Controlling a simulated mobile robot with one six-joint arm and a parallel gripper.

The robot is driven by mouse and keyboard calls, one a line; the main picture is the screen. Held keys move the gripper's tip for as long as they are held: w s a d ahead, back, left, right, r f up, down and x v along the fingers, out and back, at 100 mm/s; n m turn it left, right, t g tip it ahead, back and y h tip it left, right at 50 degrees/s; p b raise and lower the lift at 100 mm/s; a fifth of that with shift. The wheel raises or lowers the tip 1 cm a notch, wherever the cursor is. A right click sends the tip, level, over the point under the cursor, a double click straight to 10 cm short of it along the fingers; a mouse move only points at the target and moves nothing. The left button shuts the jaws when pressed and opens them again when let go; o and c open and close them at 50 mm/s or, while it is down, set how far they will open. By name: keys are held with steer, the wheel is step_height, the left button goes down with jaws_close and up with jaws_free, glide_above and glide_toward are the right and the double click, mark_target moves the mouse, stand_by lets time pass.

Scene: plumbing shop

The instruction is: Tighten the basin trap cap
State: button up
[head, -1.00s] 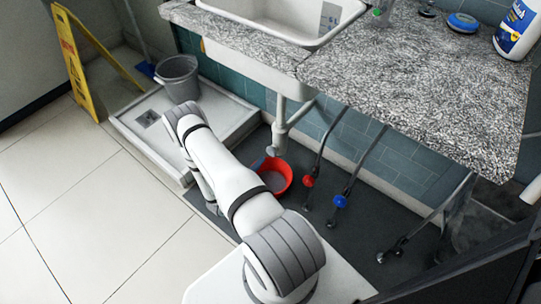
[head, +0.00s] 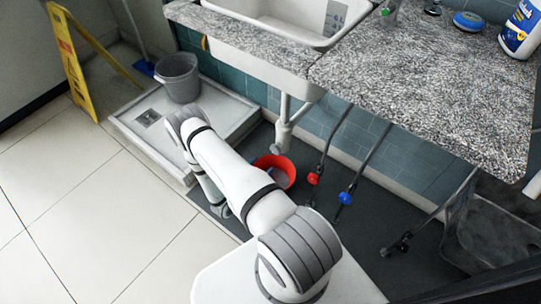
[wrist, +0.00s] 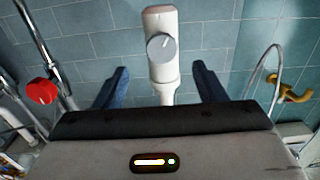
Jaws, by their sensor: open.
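The white basin trap (head: 284,125) hangs under the sink in the head view. Its round grey cap (wrist: 162,47) faces me near the top middle of the wrist view, with a light line across its face. In the head view the cap (head: 278,149) shows just above the red bucket. My gripper (wrist: 160,67) is open, with one blue finger on each side of the white trap pipe in the picture. The fingertips sit lower in the picture than the cap and do not visibly touch it. In the head view my arm hides most of the gripper.
A red bucket (head: 288,167) stands under the trap. A red valve (head: 313,178) and a blue valve (head: 345,198) are on pipes to its right. The red valve also shows left in the wrist view (wrist: 42,91), with a yellow fitting (wrist: 292,93) at right. A grey bucket (head: 180,78) stands in the shower tray (head: 225,108).

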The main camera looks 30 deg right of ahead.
mark_target(275, 152)
steer(key=b+x, duration=0.1)
steer(key=x, duration=0.6)
steer(key=shift+d+b, duration=0.25)
steer(key=shift+b, duration=0.15)
